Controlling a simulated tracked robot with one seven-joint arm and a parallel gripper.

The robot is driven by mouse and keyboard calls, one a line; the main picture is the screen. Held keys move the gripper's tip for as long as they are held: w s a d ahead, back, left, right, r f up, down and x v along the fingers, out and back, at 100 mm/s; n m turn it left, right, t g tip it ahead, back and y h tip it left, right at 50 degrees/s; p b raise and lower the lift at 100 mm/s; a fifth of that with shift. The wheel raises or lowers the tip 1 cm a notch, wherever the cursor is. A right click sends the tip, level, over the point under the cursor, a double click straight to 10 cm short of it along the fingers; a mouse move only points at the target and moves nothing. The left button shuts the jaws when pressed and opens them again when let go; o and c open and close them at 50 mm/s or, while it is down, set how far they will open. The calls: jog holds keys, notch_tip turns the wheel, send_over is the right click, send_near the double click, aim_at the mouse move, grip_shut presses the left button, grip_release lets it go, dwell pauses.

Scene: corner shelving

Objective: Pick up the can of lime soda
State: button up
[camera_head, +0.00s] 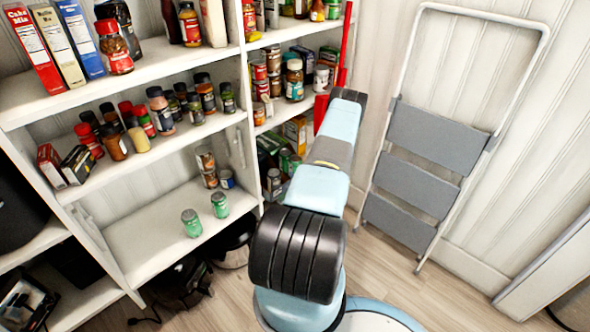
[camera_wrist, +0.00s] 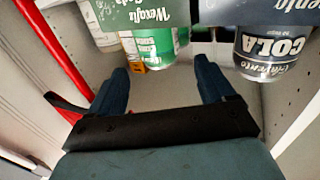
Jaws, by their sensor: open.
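In the wrist view a green can (camera_wrist: 158,45) with white lettering shows at the top, beyond and between the fingers of my gripper (camera_wrist: 164,75). The fingers are spread apart and nothing is held between them. The lettering reads partly "Soda"; I cannot read whether it says lime. In the head view two green cans, one nearer (camera_head: 191,223) and one farther right (camera_head: 220,205), stand on the lower left shelf. Another green can (camera_head: 285,161) is in the right shelving by my arm. My gripper is hidden behind my arm in the head view.
A dark cola can (camera_wrist: 268,55) is at the upper right of the wrist view. A red bar (camera_wrist: 55,45) runs down its left side. A folded step stool (camera_head: 425,150) leans on the wall. The lower left shelf (camera_head: 140,245) has free room.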

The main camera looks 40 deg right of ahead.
aim_at(296, 164)
jog(key=shift+x, duration=3.9)
jog(key=shift+d+f, duration=0.1)
jog(key=shift+d, duration=0.05)
jog(key=shift+c, duration=0.5)
jog(key=c, duration=1)
